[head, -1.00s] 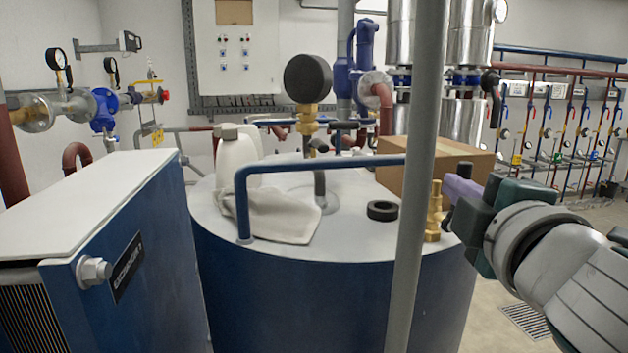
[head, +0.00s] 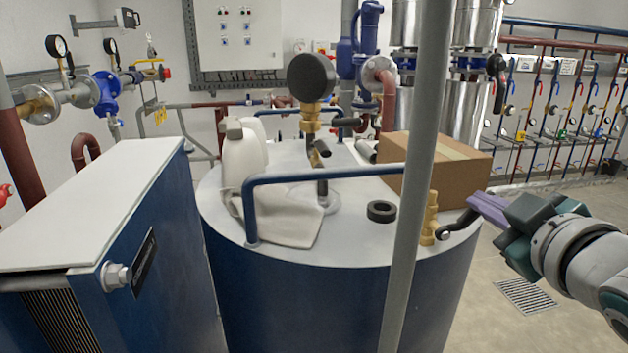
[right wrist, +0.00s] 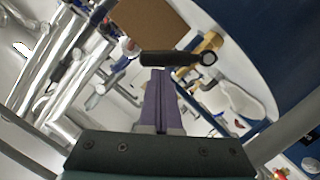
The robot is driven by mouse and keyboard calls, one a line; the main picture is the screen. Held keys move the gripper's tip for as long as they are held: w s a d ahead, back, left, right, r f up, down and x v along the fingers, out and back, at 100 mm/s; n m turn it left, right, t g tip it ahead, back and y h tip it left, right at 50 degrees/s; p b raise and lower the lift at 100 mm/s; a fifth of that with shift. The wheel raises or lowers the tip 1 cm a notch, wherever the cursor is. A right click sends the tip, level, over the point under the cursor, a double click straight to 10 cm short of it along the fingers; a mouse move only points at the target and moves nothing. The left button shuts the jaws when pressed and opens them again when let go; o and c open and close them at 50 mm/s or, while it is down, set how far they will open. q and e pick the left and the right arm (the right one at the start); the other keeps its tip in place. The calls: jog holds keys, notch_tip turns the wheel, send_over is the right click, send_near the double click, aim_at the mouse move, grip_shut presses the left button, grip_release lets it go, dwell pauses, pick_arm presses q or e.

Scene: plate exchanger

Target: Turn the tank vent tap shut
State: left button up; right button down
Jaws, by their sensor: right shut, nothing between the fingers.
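The vent tap, a brass fitting (head: 430,220), stands upright at the right rim of the blue tank's grey top (head: 350,235). Its black lever handle (head: 459,224) points out to the right, past the rim. In the right wrist view the black handle (right wrist: 175,58) lies across the picture just beyond my fingertips, with brass (right wrist: 210,44) behind it. My right gripper (head: 474,202) is shut and empty, its purple fingers beside the handle's outer end. I cannot tell whether they touch it. My left gripper is not in view.
A grey vertical pole (head: 414,180) stands in front of the tank, left of the tap. A cardboard box (head: 440,172), a black ring (head: 381,211) and a cloth with white canisters (head: 242,165) are on the tank top. The floor right of the tank is open around a drain grate (head: 527,296).

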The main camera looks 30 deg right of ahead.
jog(key=d+f+m+y+p, duration=0.1)
jog(key=m, duration=0.1)
jog(key=s+d+f+m+y+p, duration=0.1)
jog(key=d+f+m, duration=0.1)
jog(key=m, duration=0.1)
jog(key=shift+f, duration=0.15)
jog(key=shift+d, duration=0.1)
dwell(0.8)
